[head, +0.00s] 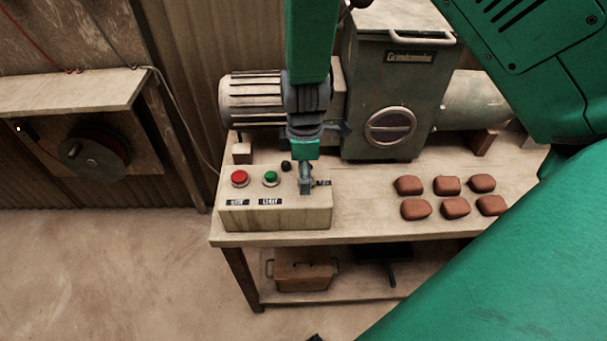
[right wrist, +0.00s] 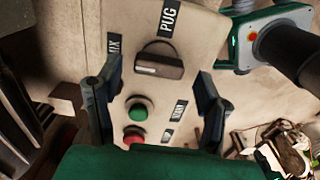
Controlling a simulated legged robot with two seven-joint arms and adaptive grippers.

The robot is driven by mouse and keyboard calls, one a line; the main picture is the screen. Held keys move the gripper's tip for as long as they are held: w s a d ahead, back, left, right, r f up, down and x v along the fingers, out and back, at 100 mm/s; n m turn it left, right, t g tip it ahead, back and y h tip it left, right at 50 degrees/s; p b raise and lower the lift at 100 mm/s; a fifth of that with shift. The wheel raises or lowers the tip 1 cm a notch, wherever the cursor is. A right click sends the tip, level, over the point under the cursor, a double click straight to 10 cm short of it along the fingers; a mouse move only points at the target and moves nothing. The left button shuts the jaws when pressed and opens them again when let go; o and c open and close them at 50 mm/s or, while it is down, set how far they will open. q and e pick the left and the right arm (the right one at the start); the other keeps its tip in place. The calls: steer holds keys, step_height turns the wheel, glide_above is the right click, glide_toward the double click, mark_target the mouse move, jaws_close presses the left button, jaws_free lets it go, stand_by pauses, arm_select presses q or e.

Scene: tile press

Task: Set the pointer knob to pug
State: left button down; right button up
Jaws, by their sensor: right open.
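The pointer knob (right wrist: 160,60) is dark and sits on the pale control box (head: 275,216). In the right wrist view its bar lies sideways, with a light mark toward its left end, on the side of the MIX label (right wrist: 115,45). The PUG label (right wrist: 168,18) is beyond the knob, at the top. My right gripper (head: 305,185) is over the right part of the box, its fingers apart on either side of the knob (right wrist: 160,72). Contact cannot be told. In the head view the gripper largely hides the knob. My left gripper is not in view.
A red button (head: 240,178) and a green button (head: 270,178) are left of the knob. Several brown clay blocks (head: 446,185) lie on the bench (head: 365,222) to the right. The machine (head: 385,90) stands behind. A lidded box (head: 300,275) is on the lower shelf.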

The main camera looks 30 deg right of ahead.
steer(key=shift+d+f, duration=0.15)
steer(key=shift+f, duration=0.25)
steer(key=shift+d+f, duration=0.1)
steer(key=shift+d, duration=0.15)
steer(key=c, duration=0.9)
steer(key=shift+c, duration=1.3)
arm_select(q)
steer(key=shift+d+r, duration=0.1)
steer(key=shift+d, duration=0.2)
arm_select(e)
steer(key=shift+a, duration=0.15)
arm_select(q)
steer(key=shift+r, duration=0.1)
